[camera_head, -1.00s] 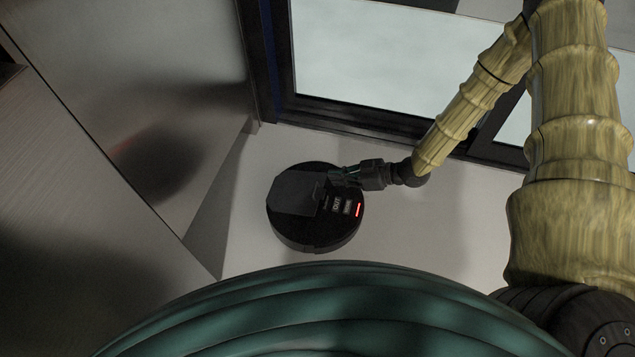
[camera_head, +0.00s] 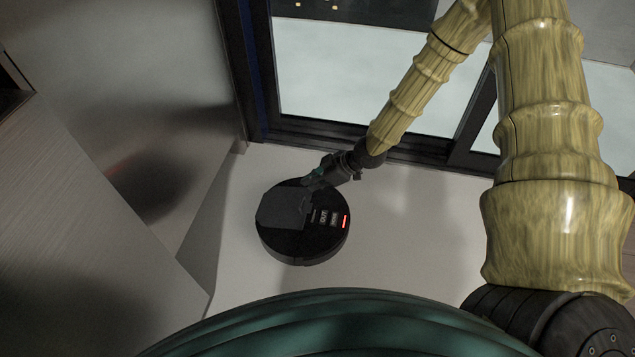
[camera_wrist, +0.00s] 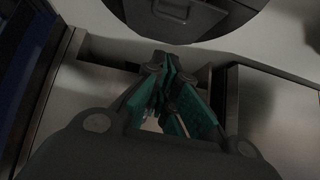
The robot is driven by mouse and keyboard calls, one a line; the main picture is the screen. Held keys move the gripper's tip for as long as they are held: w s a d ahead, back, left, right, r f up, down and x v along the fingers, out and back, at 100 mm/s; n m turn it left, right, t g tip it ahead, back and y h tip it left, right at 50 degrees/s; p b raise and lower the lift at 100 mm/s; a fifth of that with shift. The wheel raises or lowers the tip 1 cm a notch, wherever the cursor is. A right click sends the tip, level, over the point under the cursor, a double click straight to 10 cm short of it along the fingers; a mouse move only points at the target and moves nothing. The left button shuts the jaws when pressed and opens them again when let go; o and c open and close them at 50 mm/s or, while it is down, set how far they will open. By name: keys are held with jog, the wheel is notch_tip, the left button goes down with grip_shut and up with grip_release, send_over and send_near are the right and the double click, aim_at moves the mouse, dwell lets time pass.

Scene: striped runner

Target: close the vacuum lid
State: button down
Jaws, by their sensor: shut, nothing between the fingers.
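The vacuum (camera_head: 325,239) is a round black disc on the pale floor, with a lit red strip and small labels on its right side. Its lid (camera_head: 280,207) is a dark grey, squarish flap over the upper left of the top. I cannot tell how far it is raised. My gripper (camera_head: 308,183) is shut and empty at the vacuum's back edge, by the lid's upper right corner; contact is unclear. In the wrist view, the teal-padded fingers (camera_wrist: 163,62) are together, and part of the vacuum (camera_wrist: 232,22) shows beyond them at the top.
A shiny metal panel (camera_head: 120,100) and a wood-grained cabinet face (camera_head: 75,220) stand to the left. A dark-framed glass door (camera_head: 360,75) is behind the vacuum. Bare floor (camera_head: 420,230) lies to the right of the vacuum.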

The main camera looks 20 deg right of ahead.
jog(key=b+x, duration=0.1)
jog(key=x, duration=0.1)
jog(key=b+x, duration=0.1)
jog(key=x, duration=0.1)
jog(key=f+b+x, duration=0.1)
jog(key=x, duration=0.1)
jog(key=shift+s+d+f, duration=0.1)
jog(key=shift+s+d, duration=0.2)
jog(key=shift+f+b, duration=0.65)
jog(key=shift+f, duration=0.25)
